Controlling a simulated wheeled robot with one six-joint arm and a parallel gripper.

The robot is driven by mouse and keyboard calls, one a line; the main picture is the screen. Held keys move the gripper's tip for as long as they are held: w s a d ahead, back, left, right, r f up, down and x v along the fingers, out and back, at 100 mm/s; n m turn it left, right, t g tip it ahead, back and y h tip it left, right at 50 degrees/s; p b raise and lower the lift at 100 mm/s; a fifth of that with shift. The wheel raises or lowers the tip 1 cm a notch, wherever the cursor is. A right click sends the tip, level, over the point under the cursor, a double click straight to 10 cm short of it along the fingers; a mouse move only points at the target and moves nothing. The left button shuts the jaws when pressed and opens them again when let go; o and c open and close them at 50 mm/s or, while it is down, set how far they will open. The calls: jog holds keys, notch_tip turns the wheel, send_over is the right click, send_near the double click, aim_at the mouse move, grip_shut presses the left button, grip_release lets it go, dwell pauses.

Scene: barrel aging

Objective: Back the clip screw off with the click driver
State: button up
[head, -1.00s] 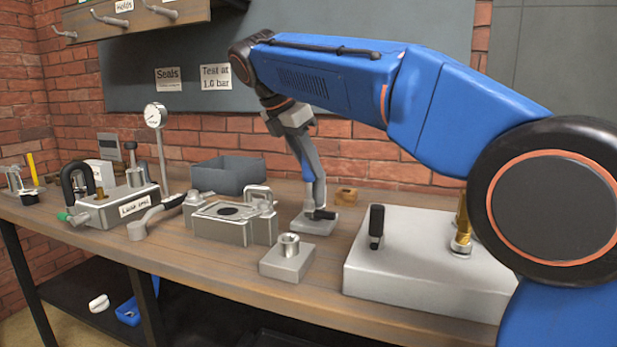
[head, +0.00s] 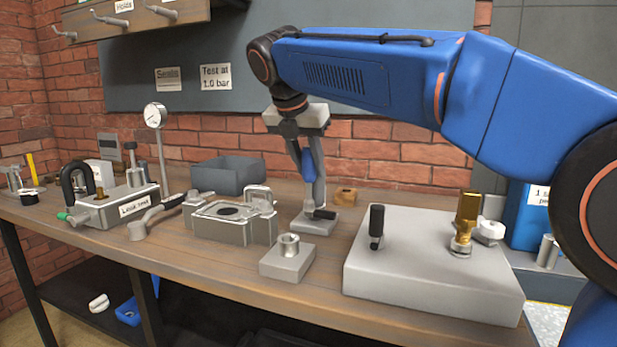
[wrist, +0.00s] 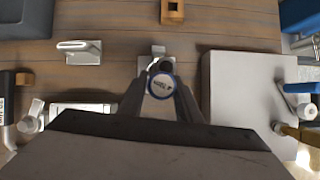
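The click driver is most likely the blue-handled tool (head: 307,164) standing upright on a small grey base (head: 313,228). In the wrist view its round, blue-rimmed, labelled top (wrist: 162,86) is seen from above. My gripper (head: 307,190) points down over it, one finger on each side. In the wrist view my gripper (wrist: 162,92) has the top between its fingers; whether they press on it cannot be told. The driver's lower end is partly hidden. I cannot surely pick out the clip screw; a metal clamp-like fixture (head: 222,229) stands left of the driver.
A small block with a metal socket (head: 288,262) is in front. A large grey block (head: 430,280) with a black handle (head: 376,227) and brass fitting (head: 466,222) is at right. A grey bin (head: 228,176) stands behind; the leak test unit (head: 120,207) is left.

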dwell(0.8)
grip_shut()
